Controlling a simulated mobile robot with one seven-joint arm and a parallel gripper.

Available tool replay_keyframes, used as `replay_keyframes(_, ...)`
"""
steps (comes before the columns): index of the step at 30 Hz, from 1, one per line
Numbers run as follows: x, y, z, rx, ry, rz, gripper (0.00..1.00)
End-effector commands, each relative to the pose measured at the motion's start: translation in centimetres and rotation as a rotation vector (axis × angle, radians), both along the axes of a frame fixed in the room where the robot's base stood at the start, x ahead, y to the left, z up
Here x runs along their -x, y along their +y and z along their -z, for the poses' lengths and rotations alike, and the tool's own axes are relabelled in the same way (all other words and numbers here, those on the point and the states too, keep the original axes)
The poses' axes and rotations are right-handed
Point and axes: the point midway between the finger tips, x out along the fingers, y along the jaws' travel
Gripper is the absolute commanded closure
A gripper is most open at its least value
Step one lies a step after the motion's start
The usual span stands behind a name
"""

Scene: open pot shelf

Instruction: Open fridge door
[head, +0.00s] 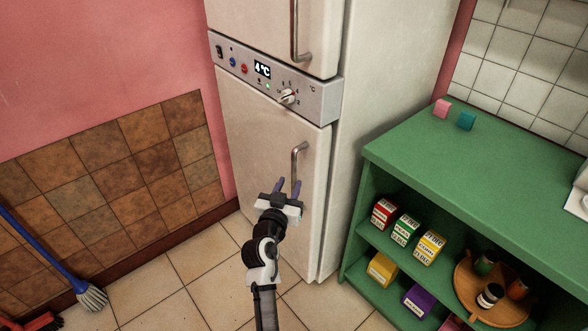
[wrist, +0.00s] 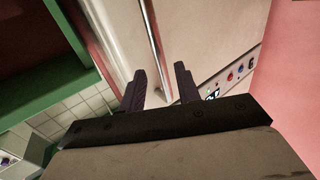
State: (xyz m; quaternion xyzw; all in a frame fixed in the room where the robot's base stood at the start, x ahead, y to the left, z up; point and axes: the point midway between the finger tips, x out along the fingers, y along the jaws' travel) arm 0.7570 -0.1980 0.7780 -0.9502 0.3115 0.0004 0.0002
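The white fridge has a lower door (head: 255,135) and an upper door (head: 270,25), both looking shut. The lower door has a metal bar handle (head: 295,158) near its right edge. My gripper (head: 288,186) is in front of the lower door at the handle's lower part, with its two dark fingers apart. In the wrist view my gripper (wrist: 160,78) is open, and the handle (wrist: 151,30) runs down toward the gap between the fingers. I cannot tell whether the fingers reach around the bar or stop short of it. No grip on it shows.
A control panel (head: 275,80) with a knob separates the doors. A green shelf unit (head: 480,165) with boxes and a round wooden tray (head: 470,298) stands close on the right. A blue-handled broom (head: 40,250) leans at the left. Tiled floor (head: 190,262) is clear before the fridge's left side.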

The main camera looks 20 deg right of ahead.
Motion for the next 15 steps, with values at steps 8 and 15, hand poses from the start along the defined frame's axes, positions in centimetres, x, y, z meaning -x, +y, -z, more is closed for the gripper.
replay_keyframes(8, -3.7, -2.7, -0.2, 0.0, 0.0, 0.001, 0.67)
replay_keyframes(15, -4.5, -3.4, 0.0, 0.001, -0.001, -0.001, 0.67)
